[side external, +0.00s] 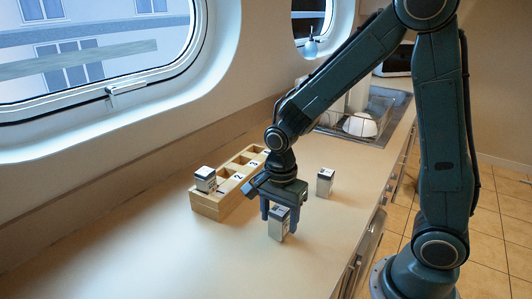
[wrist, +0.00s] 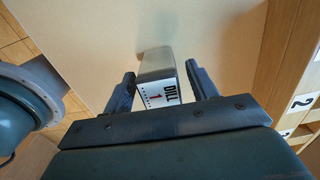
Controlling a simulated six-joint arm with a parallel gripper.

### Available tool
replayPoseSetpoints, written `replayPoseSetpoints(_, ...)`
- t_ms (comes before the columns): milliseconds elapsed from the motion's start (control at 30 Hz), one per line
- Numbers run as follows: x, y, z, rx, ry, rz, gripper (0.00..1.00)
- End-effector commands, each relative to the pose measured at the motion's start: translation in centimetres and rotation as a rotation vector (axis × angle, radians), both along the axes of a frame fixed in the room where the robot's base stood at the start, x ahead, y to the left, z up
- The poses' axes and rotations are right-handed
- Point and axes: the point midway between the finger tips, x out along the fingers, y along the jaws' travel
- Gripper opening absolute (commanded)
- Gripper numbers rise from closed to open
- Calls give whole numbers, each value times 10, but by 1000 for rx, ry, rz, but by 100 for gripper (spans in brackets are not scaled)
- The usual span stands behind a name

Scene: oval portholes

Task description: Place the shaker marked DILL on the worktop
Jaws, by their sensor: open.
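The shaker marked DILL (wrist: 158,78) stands between the open fingers of my gripper (wrist: 163,85) in the wrist view, its label showing DILL and a 1. In the side view this shaker (side external: 278,224) is on the worktop (side external: 190,262), under my gripper (side external: 278,212).
A wooden rack (side external: 212,206) with numbered compartments stands to the left, with another shaker (side external: 205,179) in its near end. A third shaker (side external: 325,182) stands on the worktop to the right. A dish rack (side external: 360,124) and sink are farther back. The near worktop is clear.

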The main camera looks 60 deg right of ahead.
Motion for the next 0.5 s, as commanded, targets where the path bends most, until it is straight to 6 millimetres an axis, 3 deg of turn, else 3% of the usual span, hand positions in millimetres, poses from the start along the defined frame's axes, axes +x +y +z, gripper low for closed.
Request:
replayPoseSetpoints(267,1,0,14,0,-5,0,58)
replayPoseSetpoints(500,2,0,44,0,-7,0,58)
